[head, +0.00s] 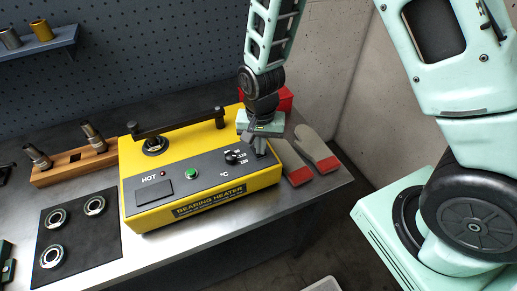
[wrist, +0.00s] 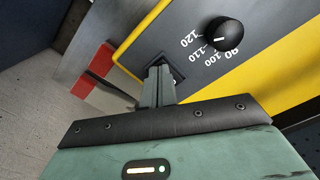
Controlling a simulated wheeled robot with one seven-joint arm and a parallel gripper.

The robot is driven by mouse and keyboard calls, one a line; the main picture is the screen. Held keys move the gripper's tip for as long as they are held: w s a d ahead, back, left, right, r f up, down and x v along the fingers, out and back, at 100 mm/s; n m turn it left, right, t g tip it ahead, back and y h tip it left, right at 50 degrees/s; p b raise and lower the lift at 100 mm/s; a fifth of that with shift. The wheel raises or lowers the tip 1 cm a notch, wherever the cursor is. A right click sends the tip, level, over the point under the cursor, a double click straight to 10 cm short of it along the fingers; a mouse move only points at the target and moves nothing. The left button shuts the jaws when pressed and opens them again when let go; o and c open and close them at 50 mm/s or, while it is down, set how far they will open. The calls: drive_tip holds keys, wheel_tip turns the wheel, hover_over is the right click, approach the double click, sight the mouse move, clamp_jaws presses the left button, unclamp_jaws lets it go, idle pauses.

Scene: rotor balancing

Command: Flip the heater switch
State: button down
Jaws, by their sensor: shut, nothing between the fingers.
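The yellow bearing heater (head: 153,214) stands on the metal bench with a dark sloping front panel. The panel carries a black temperature knob (head: 231,158), a green button, a small red lamp and a HOT label. My gripper (head: 259,151) is shut and empty, pointing down at the panel's right end. In the wrist view, the shut fingertips (wrist: 158,76) are at a small dark square, apparently the heater switch (wrist: 177,72), beside the temperature knob (wrist: 222,35). The fingers hide most of that square, so its position does not show. I cannot tell whether they touch it.
Grey-and-red gloves (head: 318,150) lie right of the heater, with a red box (head: 284,98) behind. A black bar (head: 178,123) lies across the heater's top. Left are a wooden holder (head: 72,167) with metal pieces and a black mat (head: 103,248) with three bearing rings.

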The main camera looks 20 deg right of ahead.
drive_tip(key=shift+r+p, duration=2.9)
drive_tip(key=shift+r, duration=0.6)
drive_tip(key=shift+f, duration=0.1)
